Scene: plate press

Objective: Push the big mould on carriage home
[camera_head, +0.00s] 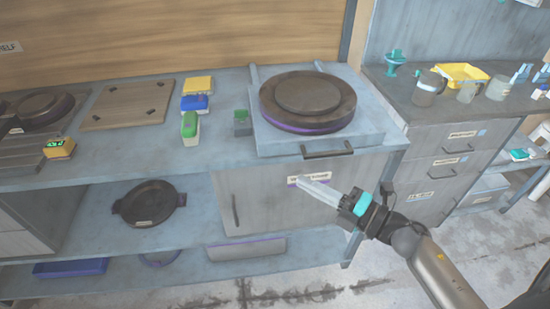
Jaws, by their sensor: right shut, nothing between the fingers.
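The big mould (306,98) is a dark round metal piece with a raised disc on top and a purple line around its lower edge. It sits on the blue-grey carriage (272,139), a flat plate on rails with a dark handle (327,151) on its front edge. My right gripper (301,183) is shut and empty. It is in front of the bench and below the carriage handle, apart from it, near the labelled cabinet front. My left gripper does not show.
A dark two-handled pan (149,203) stands on the lower shelf. Small yellow, blue and green boxes and a wooden board (127,106) lie left of the carriage. A drawer unit with mugs and a yellow tray (463,73) stands at right. The floor in front is clear.

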